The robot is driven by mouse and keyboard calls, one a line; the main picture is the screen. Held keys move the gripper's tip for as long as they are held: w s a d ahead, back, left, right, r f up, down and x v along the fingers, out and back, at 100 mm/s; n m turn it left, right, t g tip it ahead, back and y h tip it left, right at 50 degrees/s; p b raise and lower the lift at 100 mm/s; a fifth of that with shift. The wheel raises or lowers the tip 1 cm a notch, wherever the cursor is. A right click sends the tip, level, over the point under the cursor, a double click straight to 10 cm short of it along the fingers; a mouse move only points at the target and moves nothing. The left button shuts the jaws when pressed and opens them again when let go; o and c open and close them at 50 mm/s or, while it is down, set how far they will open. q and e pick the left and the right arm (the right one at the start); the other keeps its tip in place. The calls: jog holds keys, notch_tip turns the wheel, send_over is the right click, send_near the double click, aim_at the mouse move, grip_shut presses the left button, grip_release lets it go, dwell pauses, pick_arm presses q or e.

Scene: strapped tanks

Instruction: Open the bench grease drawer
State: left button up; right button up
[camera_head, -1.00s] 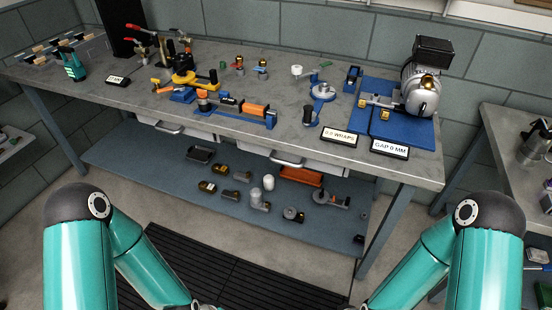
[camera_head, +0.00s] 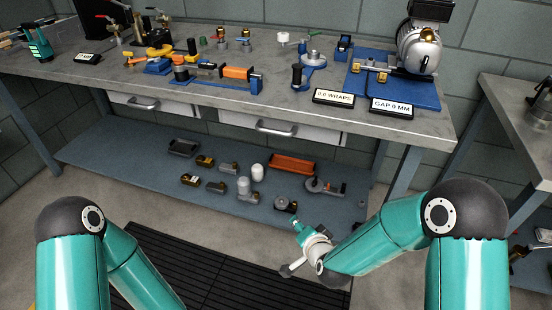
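Two pale drawers hang under the bench top, both looking shut. The left drawer (camera_head: 170,108) has a grey bar handle (camera_head: 143,104). The right drawer (camera_head: 310,133) has a like handle (camera_head: 276,128). I see no label telling which one is the grease drawer. My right arm reaches in from the right, and its wrist and gripper (camera_head: 291,268) are in front of the lower shelf, below the right drawer and apart from its handle. The fingers are too small and angled to tell open from shut. My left arm runs out at the bottom edge, its gripper out of view.
The bench top (camera_head: 290,98) carries tools, blue fixtures and signs, and its front edge overhangs the drawers. The lower shelf (camera_head: 130,150) holds several fittings and an orange tray (camera_head: 292,165). A black floor mat (camera_head: 190,270) lies in front. Another bench (camera_head: 500,100) stands at right.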

jog(key=w+a+r+m+t+b, duration=0.3)
jog(key=w+a+t+b, duration=0.1)
jog(key=w+b, duration=0.15)
jog(key=m+t+h+b, duration=0.1)
jog(key=m+t+b, duration=0.4)
jog(key=b, duration=0.2)
send_near(273, 133)
pick_arm(q)
notch_tip(273, 133, down, 15)
jog(key=shift+f, duration=0.2)
pick_arm(e)
jog(key=w, duration=0.7)
jog(key=w+a+r, duration=0.1)
jog(key=w, duration=0.2)
jog(key=shift+w, duration=0.2)
